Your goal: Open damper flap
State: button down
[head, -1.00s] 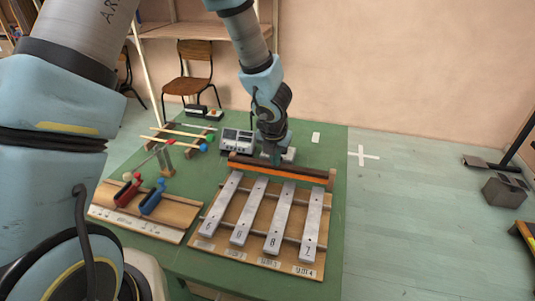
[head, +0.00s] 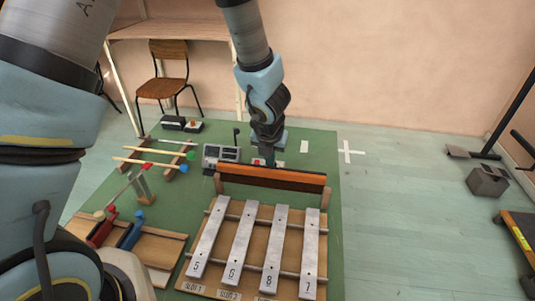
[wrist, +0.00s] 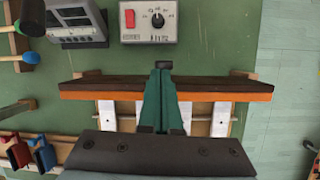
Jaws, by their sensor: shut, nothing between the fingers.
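The damper flap (head: 240,172) is a long brown and orange bar across the far end of the metal chime bars (head: 238,245). It looks raised and roughly upright, on small wooden supports; its exact angle is hard to judge. In the wrist view the flap (wrist: 220,90) runs across the middle, brown with an orange near edge. My gripper (head: 267,160) is shut and empty at the flap's far side, near its middle. In the wrist view my gripper's green fingers (wrist: 163,68) cross over the flap. I cannot tell whether they touch it.
A grey box with a dial and red switch (wrist: 163,20) lies just behind the flap, beside a grey display unit (head: 221,154). Mallets (head: 155,160) lie on a rack at left. Red and blue clamps (head: 102,228) sit on a wooden board. The green table's right side is clear.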

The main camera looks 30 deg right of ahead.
jog(key=shift+w+d+r+p, duration=0.1)
jog(key=shift+w+d+p, duration=0.2)
jog(key=shift+p, duration=0.55)
jog(key=shift+w+d+g+y+p, duration=0.2)
jog(key=shift+g+y+p, duration=0.15)
jog(key=shift+p, duration=0.6)
jog(key=shift+w+d+f+g+p, duration=0.15)
jog(key=shift+f+g+p, duration=0.1)
jog(key=shift+p, duration=0.45)
jog(key=shift+r, duration=0.1)
